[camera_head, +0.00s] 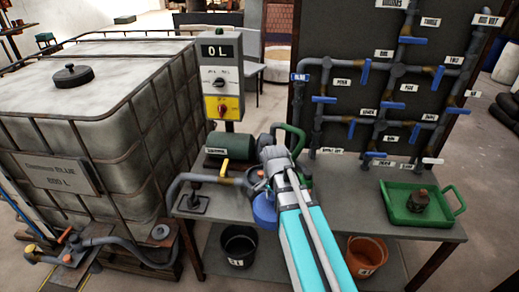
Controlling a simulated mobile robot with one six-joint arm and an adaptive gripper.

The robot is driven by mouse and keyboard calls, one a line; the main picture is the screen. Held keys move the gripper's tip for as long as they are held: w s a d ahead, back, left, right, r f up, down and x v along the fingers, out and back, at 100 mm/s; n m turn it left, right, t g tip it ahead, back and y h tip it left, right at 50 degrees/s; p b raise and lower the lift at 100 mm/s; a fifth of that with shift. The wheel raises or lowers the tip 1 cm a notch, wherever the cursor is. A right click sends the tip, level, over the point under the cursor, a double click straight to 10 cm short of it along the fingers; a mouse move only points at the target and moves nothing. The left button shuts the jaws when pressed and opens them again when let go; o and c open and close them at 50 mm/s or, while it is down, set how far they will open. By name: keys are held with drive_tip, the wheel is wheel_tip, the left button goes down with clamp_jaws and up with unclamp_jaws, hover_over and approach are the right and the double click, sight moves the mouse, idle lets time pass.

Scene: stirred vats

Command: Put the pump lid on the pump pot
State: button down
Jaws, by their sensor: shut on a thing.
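My gripper (259,182) is at the pump on the bench, at the end of my cyan and silver arm. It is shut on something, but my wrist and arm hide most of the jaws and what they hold. The pump lid cannot be made out clearly; it may be the held thing. The pump has a green motor (230,146) on its left and grey pipes around it. The pump pot is largely hidden behind my gripper. I cannot tell whether lid and pot touch.
A green tray (455,215) holding a dark, knobbed part (418,200) sits on the bench's right. A valve panel (340,28) stands behind. A control box (221,75) and a caged white tank (120,55) are left. A black bucket (239,246) and an orange bucket (366,257) stand below.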

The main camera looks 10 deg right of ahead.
drive_tip(key=w+r+p, duration=0.2)
drive_tip(key=w, duration=0.9)
drive_tip(key=w+r+m+p, duration=0.1)
drive_tip(key=w+r+p, duration=0.2)
drive_tip(key=w, duration=0.7)
drive_tip(key=shift+w, duration=0.4)
drive_tip(key=shift+f, duration=0.1)
drive_tip(key=shift+a+f+b, duration=0.1)
drive_tip(key=shift+f+b, duration=2.7)
drive_tip(key=shift+b, duration=0.15)
drive_tip(key=shift+f+b, duration=0.6)
drive_tip(key=c, duration=0.6)
unclamp_jaws()
drive_tip(key=shift+r, duration=0.1)
drive_tip(key=shift+r+p, duration=5.45)
drive_tip(key=shift+p, duration=0.1)
